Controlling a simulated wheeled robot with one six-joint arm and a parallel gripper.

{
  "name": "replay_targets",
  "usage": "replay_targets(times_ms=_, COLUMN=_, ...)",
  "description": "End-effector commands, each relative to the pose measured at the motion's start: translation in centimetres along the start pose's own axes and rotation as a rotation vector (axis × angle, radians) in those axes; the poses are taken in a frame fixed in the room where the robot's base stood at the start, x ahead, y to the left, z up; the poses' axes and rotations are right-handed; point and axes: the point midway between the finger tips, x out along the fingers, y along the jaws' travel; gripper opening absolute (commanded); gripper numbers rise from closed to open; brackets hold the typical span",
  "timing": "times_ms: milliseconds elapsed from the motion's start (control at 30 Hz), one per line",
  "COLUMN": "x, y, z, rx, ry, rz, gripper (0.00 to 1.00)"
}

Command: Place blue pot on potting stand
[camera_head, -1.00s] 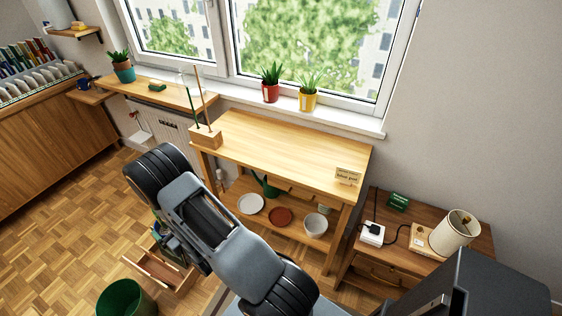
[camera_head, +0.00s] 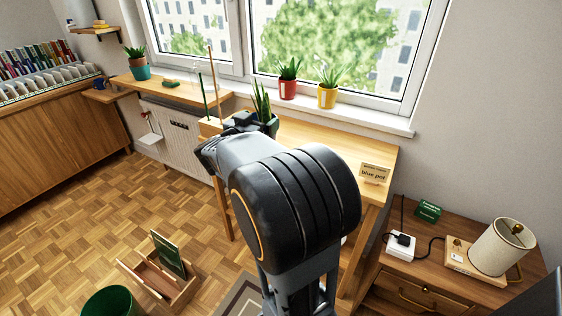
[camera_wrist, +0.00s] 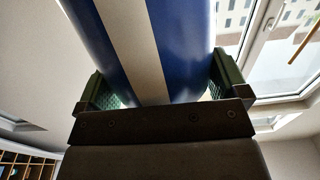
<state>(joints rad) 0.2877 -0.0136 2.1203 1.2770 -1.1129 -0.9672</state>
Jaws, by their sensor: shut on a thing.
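The blue pot (camera_wrist: 180,45) has a pale vertical stripe and fills the upper middle of the wrist view. My gripper (camera_wrist: 155,92) is shut on it, with green pads on both sides. In the head view, my gripper (camera_head: 245,122) is above the potting stand's left part, with the spiky green plant (camera_head: 262,104) upright beside it; the pot is mostly hidden there. The potting stand (camera_head: 335,147) is a wooden table below the window, with a small "blue pot" sign (camera_head: 374,173) at its right end. I cannot tell the gap between pot and stand top.
A red pot (camera_head: 287,88) and a yellow pot (camera_head: 327,96) stand on the sill behind. A block with upright sticks (camera_head: 209,126) is at the stand's left end. A lamp (camera_head: 502,247) is on the right cabinet. The stand's top near the sign is clear.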

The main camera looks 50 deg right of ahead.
Motion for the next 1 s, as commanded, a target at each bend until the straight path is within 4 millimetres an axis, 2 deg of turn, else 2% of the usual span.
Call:
replay_targets(times_ms=167, x=2.9, y=0.4, z=1.1, rx=-0.003, ry=0.002, rz=0.015, gripper=0.36)
replay_targets(times_ms=433, x=9.4, y=-0.1, z=4.2, rx=-0.004, ry=0.001, rz=0.014, gripper=0.36)
replay_targets(times_ms=533, x=10.7, y=-0.3, z=6.0, rx=-0.005, ry=0.000, rz=0.011, gripper=0.36)
replay_targets(times_ms=700, x=12.3, y=-0.5, z=7.8, rx=-0.002, ry=0.003, rz=0.009, gripper=0.36)
replay_targets(times_ms=1000, x=13.2, y=-0.6, z=8.7, rx=-0.002, ry=0.003, rz=0.009, gripper=0.36)
